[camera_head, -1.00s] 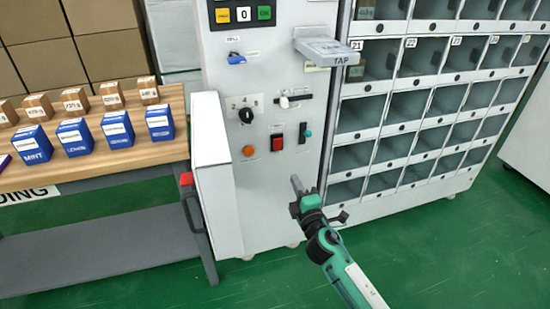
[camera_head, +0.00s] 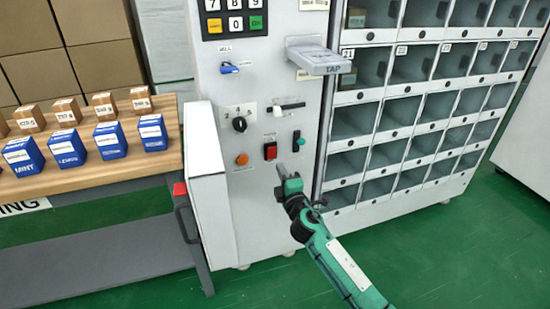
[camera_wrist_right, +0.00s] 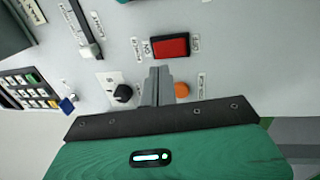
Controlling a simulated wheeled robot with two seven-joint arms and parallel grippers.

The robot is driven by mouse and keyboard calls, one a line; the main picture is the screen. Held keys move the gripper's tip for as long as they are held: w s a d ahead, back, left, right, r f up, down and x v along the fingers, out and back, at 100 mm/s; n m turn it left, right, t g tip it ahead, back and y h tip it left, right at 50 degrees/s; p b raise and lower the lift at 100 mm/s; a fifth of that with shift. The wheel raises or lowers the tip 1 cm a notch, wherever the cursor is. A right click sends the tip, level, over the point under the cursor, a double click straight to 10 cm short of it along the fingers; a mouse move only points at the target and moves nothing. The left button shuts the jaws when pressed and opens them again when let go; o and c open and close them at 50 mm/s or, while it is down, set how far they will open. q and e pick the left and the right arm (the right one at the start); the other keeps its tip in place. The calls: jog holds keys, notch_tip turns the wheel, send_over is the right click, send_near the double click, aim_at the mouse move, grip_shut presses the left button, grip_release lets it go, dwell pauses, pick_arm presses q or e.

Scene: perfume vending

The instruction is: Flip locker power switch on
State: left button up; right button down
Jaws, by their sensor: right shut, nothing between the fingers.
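The red rocker switch (camera_head: 270,151) sits in a black frame on the white machine's front panel, low and right of the black knob. It also shows in the wrist view (camera_wrist_right: 171,46), with small labels around it. My right gripper (camera_head: 281,168) is just below and right of the switch in the head view, its fingers together and empty. In the wrist view the shut fingertips (camera_wrist_right: 158,72) appear just below the switch's lower edge; whether they touch it I cannot tell. Which way the rocker is tipped is unclear. My left gripper is not in view.
Near the switch are an orange button (camera_head: 241,159), a black knob (camera_head: 239,124), a green toggle (camera_head: 297,141) and a slider (camera_head: 286,107). A tap shelf (camera_head: 319,58) juts out above. A white box (camera_head: 210,180) projects left; open lockers (camera_head: 380,120) stand right.

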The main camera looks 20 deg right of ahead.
aim_at(272, 150)
jog(key=w, duration=0.5)
jog(key=shift+a+r, duration=0.1)
jog(key=shift+r, duration=0.3)
jog(key=shift+w+r, duration=0.15)
jog(key=shift+w, duration=0.4)
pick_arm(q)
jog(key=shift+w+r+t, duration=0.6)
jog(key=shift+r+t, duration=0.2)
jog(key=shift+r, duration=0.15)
